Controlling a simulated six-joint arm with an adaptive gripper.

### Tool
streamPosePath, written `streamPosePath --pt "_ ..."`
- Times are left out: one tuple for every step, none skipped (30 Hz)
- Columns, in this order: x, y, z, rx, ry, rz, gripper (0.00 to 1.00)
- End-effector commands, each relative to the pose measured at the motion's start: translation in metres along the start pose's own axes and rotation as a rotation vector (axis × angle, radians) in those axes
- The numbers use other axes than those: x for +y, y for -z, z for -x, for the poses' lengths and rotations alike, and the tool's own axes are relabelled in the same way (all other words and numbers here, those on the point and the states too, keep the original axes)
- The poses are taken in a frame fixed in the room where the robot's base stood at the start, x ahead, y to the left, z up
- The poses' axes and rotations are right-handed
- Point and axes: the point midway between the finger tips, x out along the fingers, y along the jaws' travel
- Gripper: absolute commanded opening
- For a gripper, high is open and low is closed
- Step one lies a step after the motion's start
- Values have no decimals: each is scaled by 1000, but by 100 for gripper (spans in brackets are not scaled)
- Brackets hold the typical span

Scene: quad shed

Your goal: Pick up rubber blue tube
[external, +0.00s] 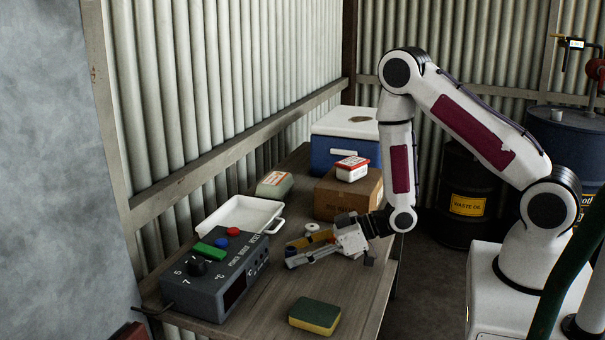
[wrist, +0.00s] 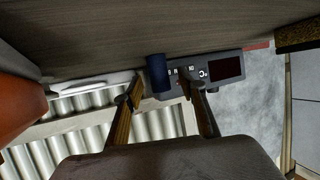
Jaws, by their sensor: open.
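The blue tube (wrist: 158,75) is a short, dark blue cylinder. In the wrist view it stands between the tips of my two fingers, with gaps visible on both sides. In the external view only a small blue part (external: 291,251) shows between the fingers. My gripper (external: 291,253) is open and low over the table, reaching left with its fingers around the tube. It also shows in the wrist view (wrist: 160,86). Whether a finger touches the tube cannot be told.
A grey control box (external: 217,274) stands left of my gripper, with a white tray (external: 240,214) behind it. A sponge (external: 315,315) lies in front. A cardboard box (external: 345,195) and cooler (external: 342,142) stand behind. White rings (external: 312,227) lie close by. Front tabletop is partly clear.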

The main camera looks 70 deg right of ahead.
Motion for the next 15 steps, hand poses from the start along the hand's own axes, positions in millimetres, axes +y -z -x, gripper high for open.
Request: streamPosePath --pt "0 0 -5 0 0 0 41" --pt "0 0 -8 0 0 0 41" --pt "0 0 -11 0 0 0 41" --pt "0 0 -13 1 0 0 41" --pt "0 0 -14 1 0 -1 41" --pt "0 0 -15 0 0 -1 41" --pt "0 0 -16 0 0 -1 41" --pt "0 0 -16 0 0 -1 41" --pt "0 0 -16 0 0 -2 41" --pt "0 0 -16 0 0 -2 41" --pt "0 0 -16 0 -1 -2 41" --pt "0 0 -16 0 -1 -2 41" --pt "0 0 -16 0 -1 -2 41" --pt "0 0 -16 0 -1 -2 41" --pt "0 0 -16 0 -1 -1 41"
